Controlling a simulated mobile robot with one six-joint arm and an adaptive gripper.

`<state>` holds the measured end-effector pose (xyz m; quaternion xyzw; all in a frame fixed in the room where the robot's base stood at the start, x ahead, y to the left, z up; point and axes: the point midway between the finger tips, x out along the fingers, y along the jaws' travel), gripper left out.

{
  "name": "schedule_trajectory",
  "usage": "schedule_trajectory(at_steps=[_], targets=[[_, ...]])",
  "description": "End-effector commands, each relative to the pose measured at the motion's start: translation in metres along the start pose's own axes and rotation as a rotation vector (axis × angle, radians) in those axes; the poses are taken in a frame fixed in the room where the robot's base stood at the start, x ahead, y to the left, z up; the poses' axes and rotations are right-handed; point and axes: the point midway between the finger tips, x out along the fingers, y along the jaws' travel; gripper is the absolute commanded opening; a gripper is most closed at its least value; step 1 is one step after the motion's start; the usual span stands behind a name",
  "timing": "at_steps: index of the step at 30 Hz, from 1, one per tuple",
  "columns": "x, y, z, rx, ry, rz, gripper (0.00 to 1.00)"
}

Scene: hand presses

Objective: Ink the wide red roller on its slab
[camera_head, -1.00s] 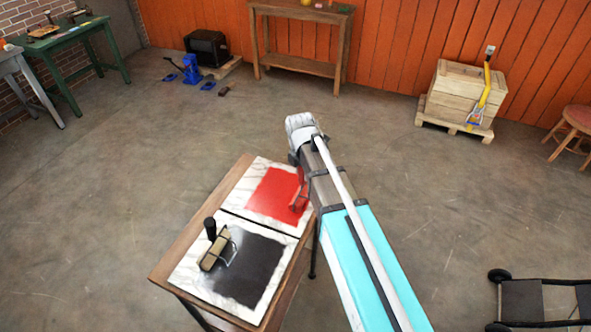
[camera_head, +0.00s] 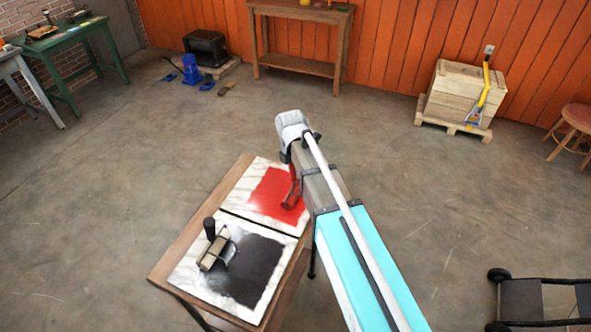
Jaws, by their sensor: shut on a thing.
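The marble slab (camera_head: 237,196) with a square of red ink (camera_head: 269,192) lies on the far half of a small wooden table. My gripper (camera_head: 292,187) is at the right edge of the red ink, low over the slab and partly hidden by my arm. It is shut on the wide red roller, which is mostly hidden behind my gripper and arm. I cannot tell whether the roller touches the ink.
A second marble slab (camera_head: 190,272) with black ink (camera_head: 249,268) lies on the near half of the wooden table (camera_head: 165,262). Another roller with a black handle (camera_head: 213,246) rests on its left part. A black cart (camera_head: 538,301) stands at lower right. Open floor surrounds the table.

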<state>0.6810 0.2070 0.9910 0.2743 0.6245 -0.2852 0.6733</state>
Motion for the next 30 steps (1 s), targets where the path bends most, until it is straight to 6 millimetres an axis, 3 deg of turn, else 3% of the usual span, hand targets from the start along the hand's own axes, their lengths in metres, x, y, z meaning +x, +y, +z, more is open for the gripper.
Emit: schedule_trajectory(at_steps=[20,30], targets=[[0.001,0.01,-0.006,0.0,0.001,-0.001,0.0],[0.0,0.025,-0.013,-0.002,0.002,-0.001,0.0]])
